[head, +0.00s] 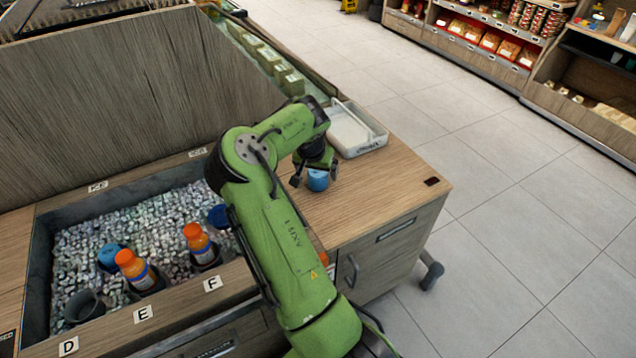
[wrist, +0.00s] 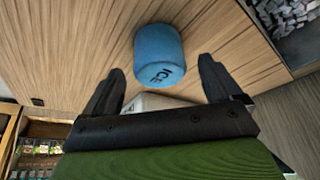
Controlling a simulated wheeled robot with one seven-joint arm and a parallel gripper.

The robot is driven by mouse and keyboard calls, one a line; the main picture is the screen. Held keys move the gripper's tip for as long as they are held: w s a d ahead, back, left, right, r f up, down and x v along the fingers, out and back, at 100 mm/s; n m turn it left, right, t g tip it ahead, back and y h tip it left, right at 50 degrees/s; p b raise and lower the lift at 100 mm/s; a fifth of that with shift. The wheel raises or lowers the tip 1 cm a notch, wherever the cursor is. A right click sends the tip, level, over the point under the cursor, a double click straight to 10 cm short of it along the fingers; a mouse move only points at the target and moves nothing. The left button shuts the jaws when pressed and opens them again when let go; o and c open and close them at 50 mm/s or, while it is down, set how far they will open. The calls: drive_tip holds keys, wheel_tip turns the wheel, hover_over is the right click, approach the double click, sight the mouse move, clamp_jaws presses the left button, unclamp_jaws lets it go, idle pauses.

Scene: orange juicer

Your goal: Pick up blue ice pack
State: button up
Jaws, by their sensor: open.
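The blue ice pack (head: 318,180) is a short blue cylinder on the wooden counter, right of the ice bin. In the wrist view the blue ice pack (wrist: 160,56) shows the dark letters "ICE" on its side, just beyond and between the fingers. My gripper (head: 313,168) is over it in the head view, and my arm hides part of the counter. In the wrist view my gripper (wrist: 163,82) is open, with a dark finger on each side and nothing visibly held.
A white tray (head: 354,130) stands behind the ice pack. The ice bin (head: 80,226) at the left holds orange-capped bottles (head: 137,269) and other blue items. Labels mark its rim. The counter (head: 395,195) is clear to the right of the ice pack.

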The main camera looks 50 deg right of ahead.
drive_tip(key=shift+w+d+f, duration=0.1)
drive_tip(key=shift+d+f, duration=0.05)
drive_tip(key=shift+f, duration=0.25)
drive_tip(key=shift+r, duration=0.1)
